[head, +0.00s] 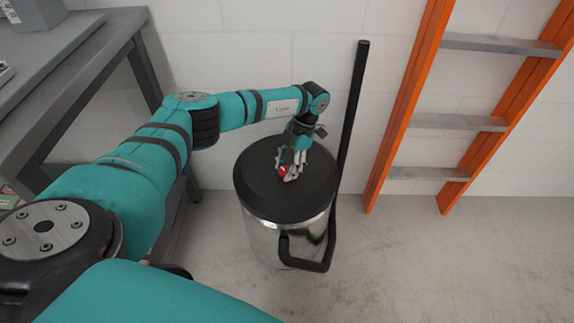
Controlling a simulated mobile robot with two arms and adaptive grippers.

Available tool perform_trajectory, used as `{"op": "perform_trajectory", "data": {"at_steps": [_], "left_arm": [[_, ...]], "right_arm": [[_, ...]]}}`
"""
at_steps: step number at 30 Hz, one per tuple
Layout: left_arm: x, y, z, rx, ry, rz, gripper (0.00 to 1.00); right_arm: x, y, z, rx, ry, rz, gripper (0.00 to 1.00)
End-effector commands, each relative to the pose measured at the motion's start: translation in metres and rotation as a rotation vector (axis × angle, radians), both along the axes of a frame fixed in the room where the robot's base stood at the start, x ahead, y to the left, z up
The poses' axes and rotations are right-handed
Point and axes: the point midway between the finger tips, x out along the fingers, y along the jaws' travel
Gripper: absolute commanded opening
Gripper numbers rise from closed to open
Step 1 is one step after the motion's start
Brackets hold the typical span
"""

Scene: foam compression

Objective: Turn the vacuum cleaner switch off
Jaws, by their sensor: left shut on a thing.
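The vacuum cleaner (262,232) is a silver drum with a dark lid, standing on the floor in the middle of the head view. A small red switch (283,170) shows on its lid between my left gripper's fingers. My left gripper (288,172) points down onto the lid and is shut on the switch. The fingers hide part of the switch, so its setting cannot be told. My right gripper is not in view.
A black hose or tube (354,110) rises along the vacuum's right side, with a black handle (308,265) at the front. An orange ladder (409,90) leans at the right. A grey table (75,88) stands at the left. The floor at the lower right is clear.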

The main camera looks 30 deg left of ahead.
Motion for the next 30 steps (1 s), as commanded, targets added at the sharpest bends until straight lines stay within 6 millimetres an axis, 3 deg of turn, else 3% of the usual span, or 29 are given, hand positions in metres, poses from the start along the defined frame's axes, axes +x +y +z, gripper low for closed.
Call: {"op": "perform_trajectory", "data": {"at_steps": [21, 22, 27, 30], "left_arm": [[0.0007, -0.0003, 0.0002, -0.002, -0.002, 0.078, 0.05], [0.0007, -0.0003, 0.0002, -0.002, -0.002, 0.078, 0.39], [0.0007, -0.0001, 0.0003, -0.002, -0.002, 0.077, 0.6], [0.0006, 0.0, 0.0002, -0.001, -0.002, 0.077, 0.6]], "right_arm": [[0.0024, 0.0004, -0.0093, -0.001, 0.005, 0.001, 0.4], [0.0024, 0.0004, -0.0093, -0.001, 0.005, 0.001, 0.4], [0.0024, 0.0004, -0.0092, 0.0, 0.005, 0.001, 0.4], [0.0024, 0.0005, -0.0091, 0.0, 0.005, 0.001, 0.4]]}}
